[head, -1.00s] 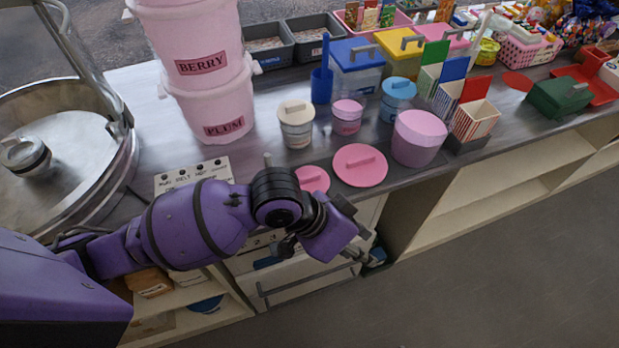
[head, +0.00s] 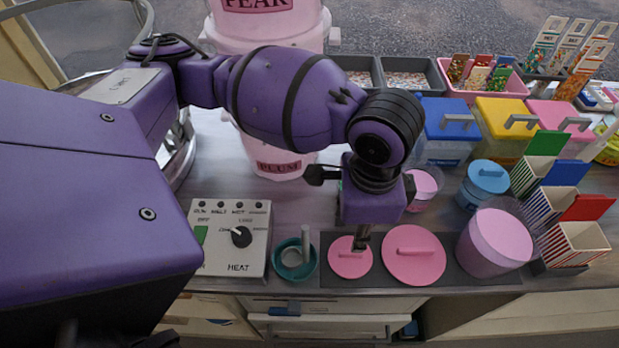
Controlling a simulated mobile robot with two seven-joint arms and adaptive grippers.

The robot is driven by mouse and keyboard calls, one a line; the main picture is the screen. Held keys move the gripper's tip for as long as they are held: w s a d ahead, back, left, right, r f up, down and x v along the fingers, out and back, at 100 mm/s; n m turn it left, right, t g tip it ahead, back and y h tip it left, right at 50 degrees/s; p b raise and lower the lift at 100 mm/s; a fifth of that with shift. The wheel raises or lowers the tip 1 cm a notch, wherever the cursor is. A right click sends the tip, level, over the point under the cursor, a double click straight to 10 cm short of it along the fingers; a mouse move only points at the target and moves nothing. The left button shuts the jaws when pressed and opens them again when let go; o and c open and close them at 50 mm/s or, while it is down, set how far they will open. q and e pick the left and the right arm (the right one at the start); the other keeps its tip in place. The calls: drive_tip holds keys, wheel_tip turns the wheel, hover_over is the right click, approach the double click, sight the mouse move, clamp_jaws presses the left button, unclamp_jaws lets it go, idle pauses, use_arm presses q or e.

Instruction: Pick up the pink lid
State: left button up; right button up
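Two pink lids lie flat on a dark mat (head: 460,279) near the counter's front edge. The smaller round pink lid (head: 344,266) is on the left, and the larger pink lid (head: 414,266), with a bar handle, is just right of it. My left gripper (head: 361,243) points down over the smaller lid, its dark fingers at the lid's handle. The fingers overlap edge-on and hide much of the handle, so I cannot tell whether they are closed on it. The smaller lid looks level on the mat. My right gripper is not in view.
A pink tub (head: 487,250) stands right of the larger lid. A teal ring-shaped item (head: 283,268) with an upright grey handle and a heat control box (head: 230,264) stand to the left. Pink buckets (head: 275,163) stand behind my arm.

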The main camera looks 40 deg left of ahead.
sight(351, 253)
use_arm(q)
drive_tip(key=f, duration=0.1)
drive_tip(key=s+f, duration=0.1)
drive_tip(key=f, duration=0.1)
drive_tip(key=shift+d+f+b, duration=0.1)
drive_tip(key=shift+f+b, duration=0.2)
wheel_tip(351, 253, down, 3)
drive_tip(key=shift+f, duration=0.15)
drive_tip(key=shift+w, duration=0.1)
clamp_jaws()
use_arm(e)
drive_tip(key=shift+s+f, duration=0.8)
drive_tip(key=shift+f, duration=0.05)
